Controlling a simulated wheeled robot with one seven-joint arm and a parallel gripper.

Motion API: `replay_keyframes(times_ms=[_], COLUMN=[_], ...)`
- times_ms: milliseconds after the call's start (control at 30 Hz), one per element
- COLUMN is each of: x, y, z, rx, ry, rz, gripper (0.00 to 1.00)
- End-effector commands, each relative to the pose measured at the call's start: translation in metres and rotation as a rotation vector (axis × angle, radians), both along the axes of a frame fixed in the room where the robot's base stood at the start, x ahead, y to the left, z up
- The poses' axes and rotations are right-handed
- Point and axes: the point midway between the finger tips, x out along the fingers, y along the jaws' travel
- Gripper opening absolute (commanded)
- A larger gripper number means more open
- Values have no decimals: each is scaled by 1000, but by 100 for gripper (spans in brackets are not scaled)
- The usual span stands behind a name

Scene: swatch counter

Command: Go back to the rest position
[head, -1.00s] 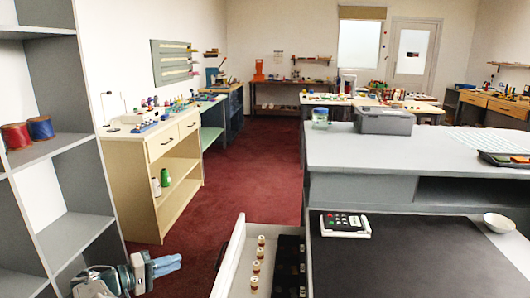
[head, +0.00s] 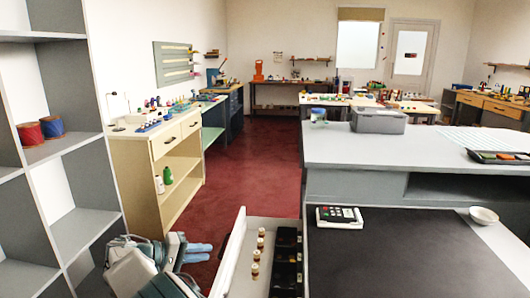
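My gripper (head: 198,252) shows at the lower left of the head view, with its blue fingers pointing right over the red floor. It is low, between the grey shelf unit (head: 75,190) and the open white drawer (head: 231,255). The fingers lie nearly in line with my view, so the gap between them is not clear. No object shows at the fingertips.
The drawer, left of the dark counter mat (head: 405,255), holds several small spools (head: 259,255) and a black tray (head: 286,262). Red and blue spools (head: 52,126) stand on the shelf. A wooden cabinet (head: 165,165) stands behind. Red floor (head: 255,165) is clear between the furniture.

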Motion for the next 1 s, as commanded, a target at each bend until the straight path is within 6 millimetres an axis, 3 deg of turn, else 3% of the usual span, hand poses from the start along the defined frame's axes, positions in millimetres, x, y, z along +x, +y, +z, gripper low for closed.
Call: replay_keyframes(times_ms=[233, 467, 700, 1000], x=[5, -23, -76, -162], y=[-87, -177, -248, -303], z=[43, 84, 123, 162], rx=[160, 393, 641, 923], ry=[140, 278, 348, 334], rz=[-113, -206, -259, -279], gripper=[19, 19, 19, 19])
